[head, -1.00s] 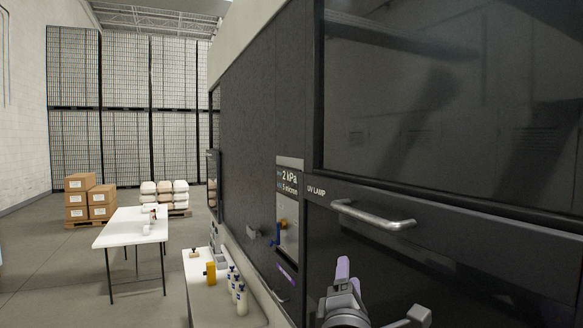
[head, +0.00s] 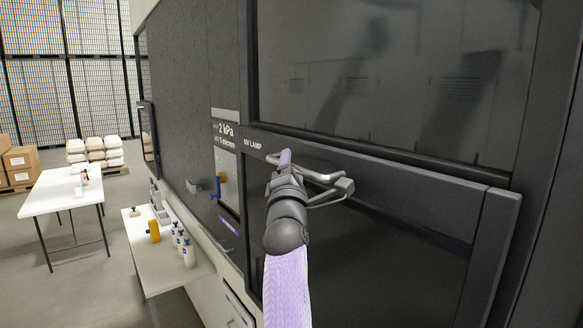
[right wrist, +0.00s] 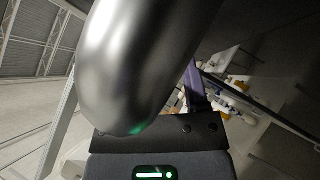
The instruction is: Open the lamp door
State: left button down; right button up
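The lamp door (head: 390,235) is the dark lower panel under the "UV LAMP" label on the machine. Its metal bar handle (head: 318,176) runs along the door's top edge. I cannot tell whether the door stands slightly ajar. My right gripper (head: 314,173) is at the handle, its two fingers wide apart, one purple and one grey. The handle bar passes by the fingers; contact is unclear. In the right wrist view a large shiny dark cylinder, apparently the handle (right wrist: 135,65), fills the upper middle close to the palm. My left gripper is not in view.
A large dark window panel (head: 385,75) is above the door. A display panel (head: 226,150) is on its left. A white bench (head: 150,265) with several bottles and a yellow container (head: 154,231) stands lower left. A white table (head: 52,193) is further back.

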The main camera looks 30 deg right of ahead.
grip_shut()
dwell(1.3)
